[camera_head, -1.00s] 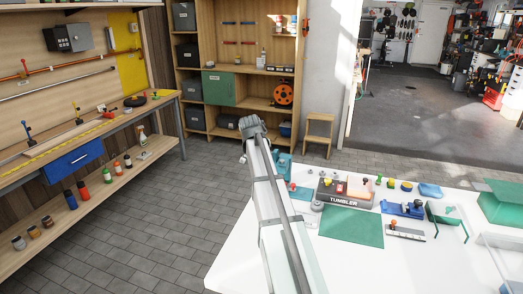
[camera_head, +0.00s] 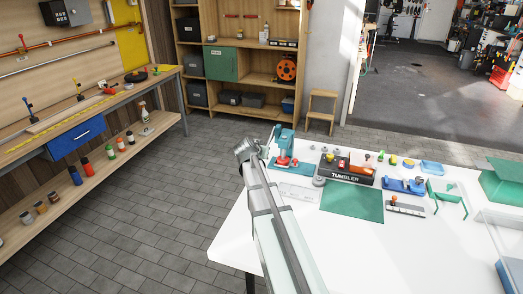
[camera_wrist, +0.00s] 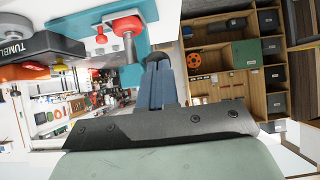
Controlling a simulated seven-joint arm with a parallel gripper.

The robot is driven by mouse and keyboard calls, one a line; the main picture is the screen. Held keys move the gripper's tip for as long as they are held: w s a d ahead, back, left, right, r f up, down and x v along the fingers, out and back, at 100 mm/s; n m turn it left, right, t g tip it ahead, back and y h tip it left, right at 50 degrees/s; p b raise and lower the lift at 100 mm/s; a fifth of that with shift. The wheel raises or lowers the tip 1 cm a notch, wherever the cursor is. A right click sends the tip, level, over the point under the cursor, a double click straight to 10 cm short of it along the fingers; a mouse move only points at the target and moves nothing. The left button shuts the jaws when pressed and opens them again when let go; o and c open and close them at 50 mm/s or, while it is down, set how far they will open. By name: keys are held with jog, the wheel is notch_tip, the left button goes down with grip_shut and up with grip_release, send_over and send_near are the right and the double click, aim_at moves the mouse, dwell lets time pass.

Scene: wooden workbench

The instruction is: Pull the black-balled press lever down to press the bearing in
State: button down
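The teal press (camera_head: 286,143) stands on the back left part of the white table, with red parts at its base. In the wrist view, part of its teal body (camera_wrist: 147,12) and a red round part (camera_wrist: 127,24) on a metal stem show at the top.
The dark TUMBLER block (camera_head: 346,172) stands right of the press; it also shows in the wrist view (camera_wrist: 28,42). The front of the white table (camera_head: 420,255) is clear.

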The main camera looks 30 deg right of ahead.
jog(key=shift+f, duration=0.1)
dwell(0.5)
jog(key=v, duration=1.4)
